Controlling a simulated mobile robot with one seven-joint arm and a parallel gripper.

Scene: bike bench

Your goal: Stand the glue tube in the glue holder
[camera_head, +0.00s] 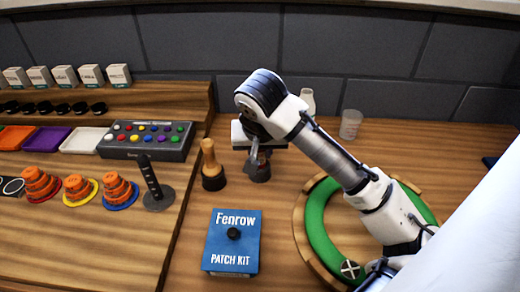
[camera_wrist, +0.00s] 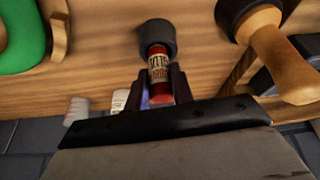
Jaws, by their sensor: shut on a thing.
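The glue tube (camera_wrist: 160,72) is red with a pale lettered label. In the wrist view it is between the two dark fingers of my gripper (camera_wrist: 161,88), which is shut on it. The glue holder (camera_wrist: 156,35) is a dark round cup, and the tube's far end meets its mouth; how deep the tube sits cannot be told. In the head view my gripper (camera_head: 256,152) is right over the holder (camera_head: 260,174) on the bench, and it and the wrist hide most of the tube; a little red shows above the cup.
A wooden-handled tool in a dark base (camera_head: 211,168) stands just left of the holder. A blue patch kit box (camera_head: 232,243) lies in front. A green ring (camera_head: 318,220) on a round wooden board is at right. A clear cup (camera_head: 350,124) and white bottle (camera_head: 307,100) stand behind.

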